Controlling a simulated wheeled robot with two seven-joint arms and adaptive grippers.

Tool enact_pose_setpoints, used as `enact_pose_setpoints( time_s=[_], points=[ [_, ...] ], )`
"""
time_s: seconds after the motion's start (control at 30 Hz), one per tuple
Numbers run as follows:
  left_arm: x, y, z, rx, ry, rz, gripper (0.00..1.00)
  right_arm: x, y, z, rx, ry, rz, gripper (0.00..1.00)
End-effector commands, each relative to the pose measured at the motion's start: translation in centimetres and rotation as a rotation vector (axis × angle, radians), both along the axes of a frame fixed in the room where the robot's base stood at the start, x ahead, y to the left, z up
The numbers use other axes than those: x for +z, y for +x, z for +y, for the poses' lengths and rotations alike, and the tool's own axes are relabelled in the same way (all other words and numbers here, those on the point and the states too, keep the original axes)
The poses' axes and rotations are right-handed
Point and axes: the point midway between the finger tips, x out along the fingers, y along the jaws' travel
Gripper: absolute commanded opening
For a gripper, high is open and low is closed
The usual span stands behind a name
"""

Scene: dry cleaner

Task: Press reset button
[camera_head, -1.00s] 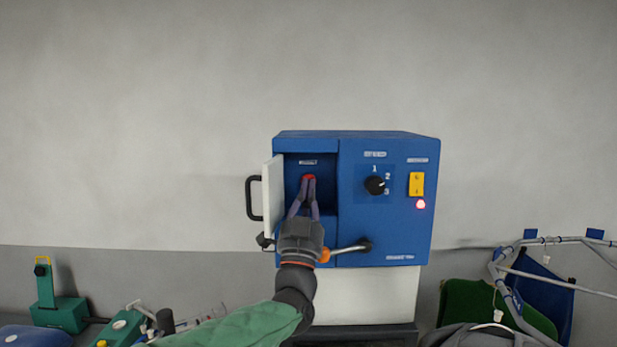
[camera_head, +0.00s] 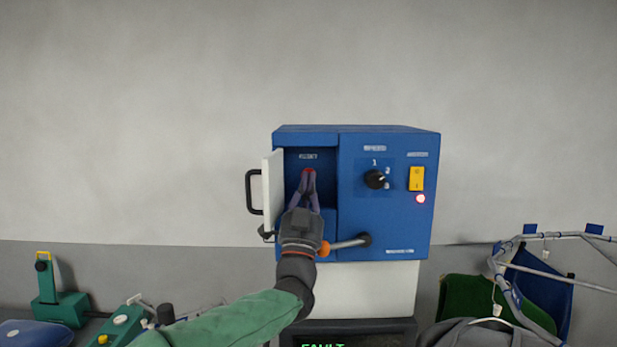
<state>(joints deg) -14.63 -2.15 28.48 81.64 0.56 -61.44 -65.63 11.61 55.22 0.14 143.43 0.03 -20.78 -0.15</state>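A blue control box (camera_head: 388,225) stands against the wall on a white base. Its white left door (camera_head: 273,190) is swung open, showing a recess with a small label at the top. The red reset button (camera_head: 309,170) sits inside the recess, partly hidden behind my fingertips. My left gripper (camera_head: 308,175) reaches into the recess from below. Its two fingers come close together at the tips, right in front of the button. Whether they touch the button I cannot tell. My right gripper is not in view.
A screen below reads "FAULT" in green (camera_head: 322,345). A hanger rail (camera_head: 560,238) stands at right.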

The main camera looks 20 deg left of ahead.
Motion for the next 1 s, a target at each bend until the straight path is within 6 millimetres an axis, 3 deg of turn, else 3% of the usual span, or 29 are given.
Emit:
enact_pose_setpoints(
  time_s=[1.0],
  points=[
    [-0.01, 0.78, 0.26, 0.001, 0.000, -0.001, 0.00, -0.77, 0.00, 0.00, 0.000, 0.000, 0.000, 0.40]
  ],
)
